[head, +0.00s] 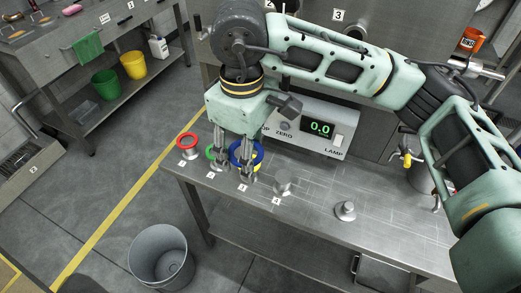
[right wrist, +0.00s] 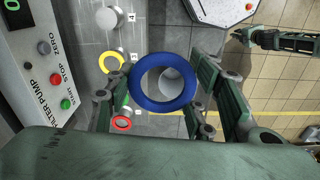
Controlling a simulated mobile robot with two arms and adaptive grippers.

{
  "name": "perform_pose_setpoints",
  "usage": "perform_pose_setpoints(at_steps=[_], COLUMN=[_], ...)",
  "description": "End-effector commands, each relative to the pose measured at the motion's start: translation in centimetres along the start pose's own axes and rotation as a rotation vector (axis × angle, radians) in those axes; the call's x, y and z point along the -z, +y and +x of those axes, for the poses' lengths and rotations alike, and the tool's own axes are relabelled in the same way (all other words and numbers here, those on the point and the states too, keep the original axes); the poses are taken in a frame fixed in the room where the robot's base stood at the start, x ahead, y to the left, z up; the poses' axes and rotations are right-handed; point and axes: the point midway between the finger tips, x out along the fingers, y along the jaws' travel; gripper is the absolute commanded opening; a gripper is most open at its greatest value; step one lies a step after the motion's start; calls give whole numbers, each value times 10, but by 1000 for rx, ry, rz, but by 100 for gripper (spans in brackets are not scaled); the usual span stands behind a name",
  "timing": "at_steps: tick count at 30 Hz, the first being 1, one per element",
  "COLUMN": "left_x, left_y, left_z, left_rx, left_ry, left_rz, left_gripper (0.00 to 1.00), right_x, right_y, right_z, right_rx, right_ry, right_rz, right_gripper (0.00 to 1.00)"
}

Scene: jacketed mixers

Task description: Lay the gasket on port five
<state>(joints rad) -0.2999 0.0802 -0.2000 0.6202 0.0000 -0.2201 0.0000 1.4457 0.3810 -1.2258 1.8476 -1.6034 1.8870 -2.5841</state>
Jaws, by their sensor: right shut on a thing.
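My right gripper (head: 232,172) is shut on a blue ring gasket (right wrist: 136,82) and holds it near the bench's left end. The blue gasket also shows in the head view (head: 258,152), partly hidden by the fingers. In the right wrist view, a grey round thing shows through its hole. On the bench (head: 310,215), a bare silver port (head: 283,186) and a stepped silver port (head: 345,210) stand to the right of the gripper. The number labels are too small to tell surely which is port five. My left gripper (right wrist: 243,37) shows small in the right wrist view, its jaws unclear.
A red ring (head: 187,140), a green ring (head: 210,152) and a yellow ring (right wrist: 111,62) lie at the bench's left. A grey bin (head: 160,255) is on the floor in front.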

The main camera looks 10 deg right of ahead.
Motion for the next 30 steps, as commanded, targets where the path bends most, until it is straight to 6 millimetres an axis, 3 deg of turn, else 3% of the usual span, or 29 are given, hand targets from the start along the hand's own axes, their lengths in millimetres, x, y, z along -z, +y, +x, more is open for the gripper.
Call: perform_pose_setpoints(at_steps=[6, 11, 30], left_x=[0, 0, 0], left_y=[0, 0, 0], left_z=[0, 0, 0], left_rx=[0, 0, 0], left_ry=[0, 0, 0], left_rz=[0, 0, 0], left_gripper=[0, 0, 0], right_x=[23, 25, -64], right_y=[2, 3, 7], right_z=[21, 21, -68], right_rx=[2, 0, -1], right_ry=[-1, 1, 3], right_rz=[-159, -177, 444], right_gripper=[36, 36, 36])
